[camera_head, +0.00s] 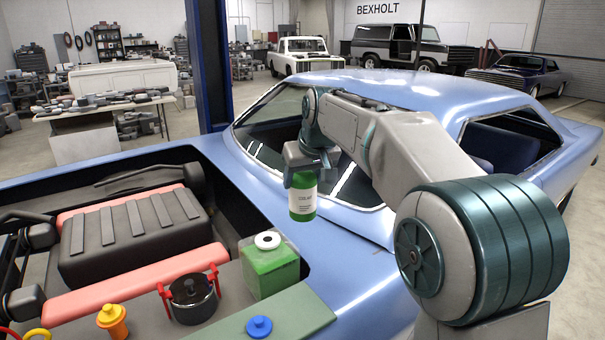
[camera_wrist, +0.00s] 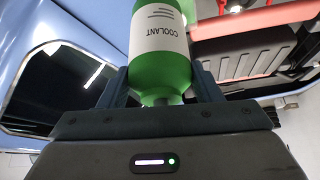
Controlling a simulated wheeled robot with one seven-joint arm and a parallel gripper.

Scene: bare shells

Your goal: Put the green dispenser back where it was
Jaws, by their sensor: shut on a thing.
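The green dispenser (camera_head: 303,205) is a green bottle with a white label, held upright below my gripper (camera_head: 302,176). In the wrist view the dispenser (camera_wrist: 160,72) lies between both fingers of my gripper (camera_wrist: 163,88), and its label reads COOLANT upside down. My gripper is shut on its upper part, which the fingers partly hide. In the head view it appears over the blue car's body (camera_head: 345,275), right of the engine bay. The gap beneath it is hard to judge.
A green tank with a white cap (camera_head: 268,265) stands at the bay's right corner. Near it are a dark pot with red handles (camera_head: 190,298), a yellow-orange cap (camera_head: 113,320) and a blue cap (camera_head: 259,327). A dark ribbed engine cover (camera_head: 130,235) fills the bay. A blue post (camera_head: 208,70) rises behind.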

